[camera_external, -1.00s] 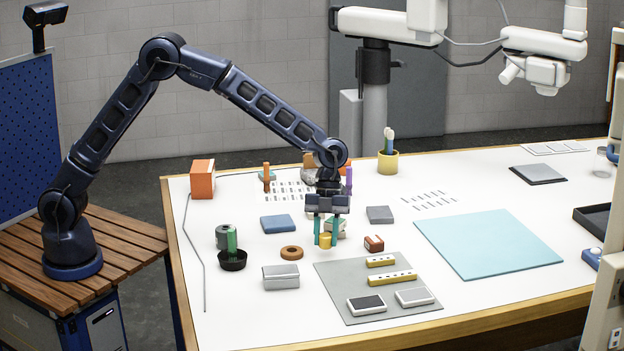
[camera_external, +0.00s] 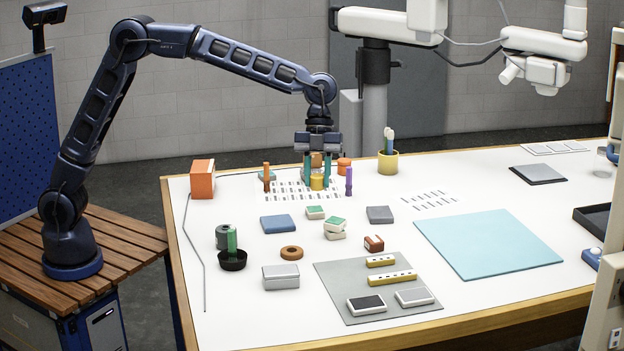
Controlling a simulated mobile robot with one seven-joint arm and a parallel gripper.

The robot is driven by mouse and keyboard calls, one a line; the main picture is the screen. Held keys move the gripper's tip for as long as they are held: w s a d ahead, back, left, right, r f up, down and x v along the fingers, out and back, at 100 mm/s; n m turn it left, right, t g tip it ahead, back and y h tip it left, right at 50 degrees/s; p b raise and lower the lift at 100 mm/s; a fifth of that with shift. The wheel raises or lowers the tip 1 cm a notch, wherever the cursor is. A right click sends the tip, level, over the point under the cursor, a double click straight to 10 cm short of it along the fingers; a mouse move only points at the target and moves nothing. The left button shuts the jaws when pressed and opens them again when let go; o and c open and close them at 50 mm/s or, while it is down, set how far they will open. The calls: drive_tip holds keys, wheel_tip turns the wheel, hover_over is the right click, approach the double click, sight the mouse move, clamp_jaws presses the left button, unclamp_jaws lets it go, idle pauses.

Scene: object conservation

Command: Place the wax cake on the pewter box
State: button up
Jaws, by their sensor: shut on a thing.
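The wax cake, which I take to be the small yellow cylinder (camera_external: 317,182), is between the fingertips of my gripper (camera_external: 317,184). My gripper is shut on it and points down, with its teal fingers on either side. The cake appears held up in front of the printed sheet at the back of the table; its exact height is hard to tell. The pewter box, which I take to be the grey metallic box (camera_external: 281,278), stands near the front left of the table. It is closed, with nothing on top, and well apart from my gripper.
A brown ring (camera_external: 291,253), a dark dish (camera_external: 233,260) with a green cylinder, and a blue block (camera_external: 278,224) stand near the box. Green-and-white blocks (camera_external: 335,225) lie between gripper and grey mat (camera_external: 350,273). An orange peg (camera_external: 266,177) and purple peg (camera_external: 349,181) flank my gripper.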

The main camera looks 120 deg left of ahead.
wheel_tip(320, 180, up, 3)
drive_tip(key=n, duration=0.2)
hover_over(281, 272)
drive_tip(key=a, duration=0.2)
drive_tip(key=shift+t, duration=0.3)
drive_tip(key=f, duration=1.3)
drive_tip(key=s+f, duration=0.1)
drive_tip(key=f, duration=0.5)
drive_tip(key=shift+d+f, duration=0.4)
drive_tip(key=o, duration=0.9)
drive_tip(key=shift+f, duration=0.1)
drive_tip(key=shift+o, duration=0.2)
